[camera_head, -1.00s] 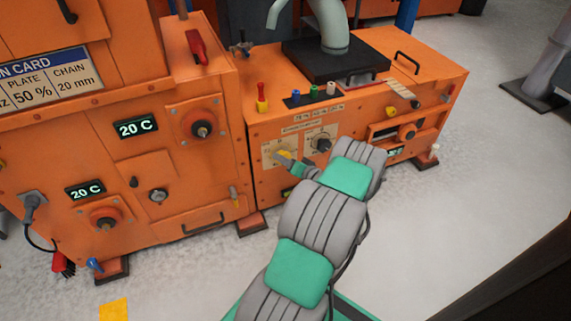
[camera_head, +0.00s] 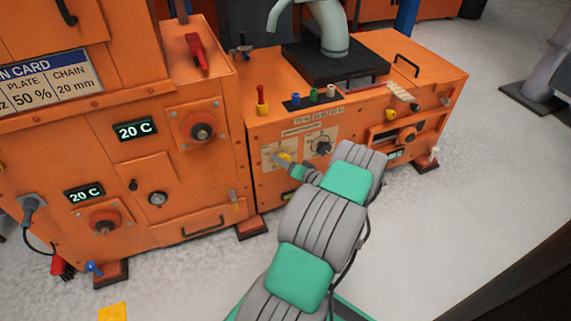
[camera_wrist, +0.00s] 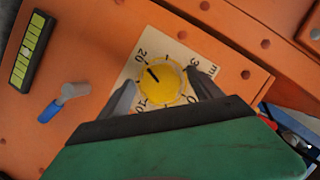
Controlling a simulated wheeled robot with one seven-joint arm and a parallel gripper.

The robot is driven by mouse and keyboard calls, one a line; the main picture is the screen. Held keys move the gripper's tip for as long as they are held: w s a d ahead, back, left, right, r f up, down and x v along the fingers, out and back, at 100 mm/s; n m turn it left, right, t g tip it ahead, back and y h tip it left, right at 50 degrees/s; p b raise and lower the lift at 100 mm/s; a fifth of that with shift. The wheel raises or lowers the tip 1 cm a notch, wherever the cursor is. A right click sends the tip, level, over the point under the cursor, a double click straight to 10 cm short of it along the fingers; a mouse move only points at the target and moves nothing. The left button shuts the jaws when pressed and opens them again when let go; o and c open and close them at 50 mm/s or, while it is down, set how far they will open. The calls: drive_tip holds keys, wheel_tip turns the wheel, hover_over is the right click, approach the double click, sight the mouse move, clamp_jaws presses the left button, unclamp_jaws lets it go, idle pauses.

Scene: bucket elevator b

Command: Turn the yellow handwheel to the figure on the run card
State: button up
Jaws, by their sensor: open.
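The yellow handwheel (camera_wrist: 163,88) sits on a pale dial plate (camera_wrist: 130,72) on the orange panel. Its dark mark points up-left, roughly toward the 20; the exact reading is too small to tell. In the head view the handwheel (camera_head: 286,157) shows just beyond my gripper (camera_head: 291,163). My gripper (camera_wrist: 160,78) is open, one finger on each side of the handwheel in the wrist view. Whether the fingers touch it I cannot tell. The run card (camera_head: 48,83) at the far left reads PLATE 50 %, CHAIN 20 mm.
A black knob (camera_head: 323,148) on another dial is right of the handwheel. A blue-tipped lever (camera_wrist: 65,100) and a green-lit display (camera_wrist: 29,52) are left of it in the wrist view. An orange cabinet (camera_head: 160,150) stands at left. Grey floor (camera_head: 440,230) is clear at right.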

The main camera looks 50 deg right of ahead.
drive_tip(key=p+v, duration=0.2)
drive_tip(key=v, duration=0.5)
drive_tip(key=shift+s, duration=0.35)
drive_tip(key=shift+a+r, duration=0.1)
